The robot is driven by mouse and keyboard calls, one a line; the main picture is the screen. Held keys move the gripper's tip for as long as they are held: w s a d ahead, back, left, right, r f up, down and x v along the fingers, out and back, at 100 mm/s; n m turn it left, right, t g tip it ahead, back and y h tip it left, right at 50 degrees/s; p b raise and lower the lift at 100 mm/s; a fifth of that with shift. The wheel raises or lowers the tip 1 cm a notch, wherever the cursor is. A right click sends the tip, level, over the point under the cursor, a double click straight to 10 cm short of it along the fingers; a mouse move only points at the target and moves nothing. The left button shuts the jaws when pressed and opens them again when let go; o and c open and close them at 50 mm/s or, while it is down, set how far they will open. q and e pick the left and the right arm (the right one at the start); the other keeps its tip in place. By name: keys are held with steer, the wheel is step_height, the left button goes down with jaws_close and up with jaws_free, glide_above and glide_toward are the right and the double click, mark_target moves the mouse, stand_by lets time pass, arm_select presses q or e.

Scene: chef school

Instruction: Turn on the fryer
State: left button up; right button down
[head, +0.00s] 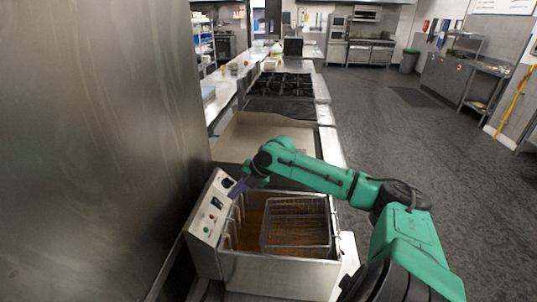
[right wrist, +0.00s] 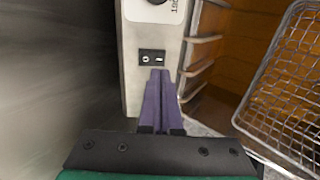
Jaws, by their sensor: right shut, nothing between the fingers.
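The fryer (head: 280,272) stands low in front of me in the head view, with a wire basket (head: 297,222) in its vat. Its light metal control panel (head: 205,212) is on the left side, with a dark knob, a black switch, and small red and green parts. In the right wrist view the black rocker switch (right wrist: 152,57) sits just beyond the tips of my right gripper (right wrist: 161,72). The purple fingers are shut and empty; I cannot tell whether they touch the switch. In the head view the right gripper (head: 237,188) is over the panel's right edge. My left gripper is not in view.
A large steel wall (head: 90,130) stands close to the panel on the left. A flat metal cooking surface (head: 235,138) and a black stove (head: 281,87) lie beyond the fryer. Open grey floor (head: 400,150) is on the right. The basket also shows in the right wrist view (right wrist: 290,90).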

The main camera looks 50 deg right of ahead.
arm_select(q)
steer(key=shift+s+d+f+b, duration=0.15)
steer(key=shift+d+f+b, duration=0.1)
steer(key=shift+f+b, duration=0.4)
arm_select(e)
steer(key=s+d+r, duration=0.4)
steer(key=s+r, duration=0.2)
steer(key=shift+s+d, duration=0.3)
steer(key=shift+d, duration=0.05)
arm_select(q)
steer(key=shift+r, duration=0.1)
arm_select(e)
steer(key=shift+s+d, duration=0.1)
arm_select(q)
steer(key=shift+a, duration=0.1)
arm_select(e)
steer(key=shift+f, duration=0.15)
